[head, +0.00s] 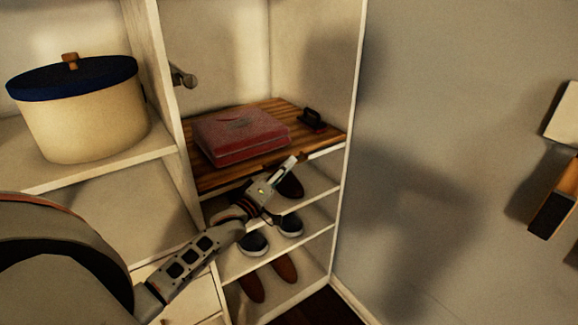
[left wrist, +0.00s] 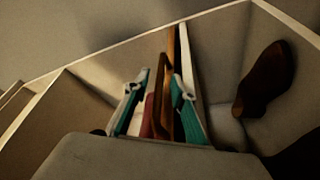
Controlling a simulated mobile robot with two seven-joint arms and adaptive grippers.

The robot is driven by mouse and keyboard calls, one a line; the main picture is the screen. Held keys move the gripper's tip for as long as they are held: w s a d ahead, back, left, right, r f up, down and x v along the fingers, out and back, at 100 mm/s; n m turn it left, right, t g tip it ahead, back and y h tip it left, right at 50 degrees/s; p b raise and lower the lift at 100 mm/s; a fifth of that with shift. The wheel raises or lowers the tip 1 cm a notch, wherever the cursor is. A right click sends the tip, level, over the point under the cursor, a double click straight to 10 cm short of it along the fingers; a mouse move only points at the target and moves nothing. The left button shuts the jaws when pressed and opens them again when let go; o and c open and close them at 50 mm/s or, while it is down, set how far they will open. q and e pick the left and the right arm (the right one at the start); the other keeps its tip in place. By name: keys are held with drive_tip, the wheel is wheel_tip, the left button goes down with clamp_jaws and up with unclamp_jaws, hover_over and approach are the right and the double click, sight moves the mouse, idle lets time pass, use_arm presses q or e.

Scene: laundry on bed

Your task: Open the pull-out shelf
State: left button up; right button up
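The pull-out shelf (head: 215,180) is a striped wooden board inside the white closet unit, with a pale front edge at its right end. A red box (head: 240,137) lies on it. My left gripper (head: 291,163) is at the shelf's front edge, right of the middle. In the left wrist view its two teal-padded fingers (left wrist: 157,105) stand apart, with the wooden shelf edge (left wrist: 170,65) and part of the red box (left wrist: 150,116) showing between them. Whether a finger touches the shelf cannot be told. My right gripper is in neither view.
A small dark object (head: 312,119) stands on the shelf's back right. Below are racks with several shoes (head: 252,243). A cream pot with a blue lid (head: 82,110) sits on the left shelf. A grey wall (head: 450,170) is at right.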

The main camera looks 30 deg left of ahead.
use_arm(q)
drive_tip(key=shift+w+r, duration=0.1)
drive_tip(key=shift+w, duration=0.4)
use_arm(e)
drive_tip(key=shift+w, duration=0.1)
use_arm(q)
drive_tip(key=shift+c, duration=0.4)
clamp_jaws()
drive_tip(key=shift+d, duration=0.2)
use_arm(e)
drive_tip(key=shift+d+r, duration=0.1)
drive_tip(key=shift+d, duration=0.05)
